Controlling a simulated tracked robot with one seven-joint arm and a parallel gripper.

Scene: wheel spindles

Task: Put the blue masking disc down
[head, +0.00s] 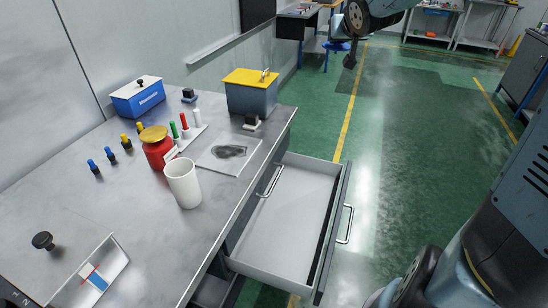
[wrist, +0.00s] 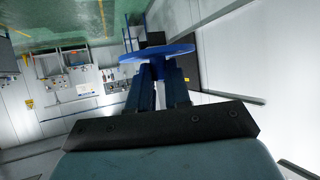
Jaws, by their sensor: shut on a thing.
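The blue masking disc (wrist: 135,56) is at the fingertips of my gripper (wrist: 158,72) in the wrist view. The two dark blue fingers are shut on it from below in the picture, and the disc shows nearly edge-on. A black block-like part (wrist: 152,38) shows just beyond the disc. The disc is held up, with no surface seen touching it. In the head view I cannot make out my gripper or the disc with certainty.
An open, empty grey drawer (head: 292,215) juts from the workbench (head: 150,240). The bench holds a white cup (head: 183,184), a red can (head: 157,153), a blue box (head: 138,98), a yellow-lidded grey bin (head: 250,98), several pegs and a partitioned tray (head: 113,258). The front bench middle is clear.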

